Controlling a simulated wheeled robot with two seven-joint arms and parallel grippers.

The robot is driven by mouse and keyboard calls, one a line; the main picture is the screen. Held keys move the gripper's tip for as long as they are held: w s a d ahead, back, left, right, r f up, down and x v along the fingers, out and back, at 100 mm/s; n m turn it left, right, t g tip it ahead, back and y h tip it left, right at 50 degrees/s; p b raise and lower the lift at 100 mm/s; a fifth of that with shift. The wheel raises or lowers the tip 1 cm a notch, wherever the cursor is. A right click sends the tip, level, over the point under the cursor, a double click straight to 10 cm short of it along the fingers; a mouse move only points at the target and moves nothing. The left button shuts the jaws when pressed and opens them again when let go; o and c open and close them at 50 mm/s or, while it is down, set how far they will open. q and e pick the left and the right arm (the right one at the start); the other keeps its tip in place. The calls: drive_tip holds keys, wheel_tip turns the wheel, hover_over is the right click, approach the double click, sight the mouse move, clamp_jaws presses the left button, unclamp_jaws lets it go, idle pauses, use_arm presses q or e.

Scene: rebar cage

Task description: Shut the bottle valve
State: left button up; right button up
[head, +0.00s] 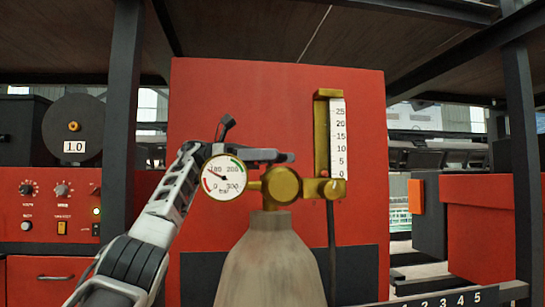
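A pale grey gas bottle (270,265) stands upright in the middle of the head view, its lower part cut off by the frame. A round brass valve body (281,186) sits on its neck. A round white gauge (223,177) is on its left, and a brass flowmeter with a white scale (337,140) rises on its right. No separate valve handwheel can be made out. My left gripper (259,139) is just above the gauge and valve, its dark fingers spread apart, with nothing seen between them. The gauge hides part of it; contact with the valve cannot be told. My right gripper is not in view.
A large red panel (280,95) stands behind the bottle. Dark posts stand at the left (122,130) and right (521,150). A red control panel (50,205) with knobs is at the left. A dark hose (332,245) hangs below the flowmeter.

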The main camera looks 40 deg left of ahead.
use_arm(q)
drive_tip(key=shift+o, duration=0.2)
drive_tip(key=shift+r, duration=0.1)
drive_tip(key=shift+w+r, duration=0.15)
drive_tip(key=shift+r, duration=1.25)
drive_tip(key=shift+s+d+r, duration=0.2)
drive_tip(key=shift+s+r, duration=0.05)
drive_tip(key=shift+s, duration=0.05)
drive_tip(key=s+d+r+b, duration=0.4)
drive_tip(key=s+d+r, duration=0.4)
drive_tip(key=s+r, duration=0.1)
drive_tip(key=shift+s+d+r, duration=0.3)
drive_tip(key=shift+s+d, duration=0.05)
drive_tip(key=shift+s, duration=0.35)
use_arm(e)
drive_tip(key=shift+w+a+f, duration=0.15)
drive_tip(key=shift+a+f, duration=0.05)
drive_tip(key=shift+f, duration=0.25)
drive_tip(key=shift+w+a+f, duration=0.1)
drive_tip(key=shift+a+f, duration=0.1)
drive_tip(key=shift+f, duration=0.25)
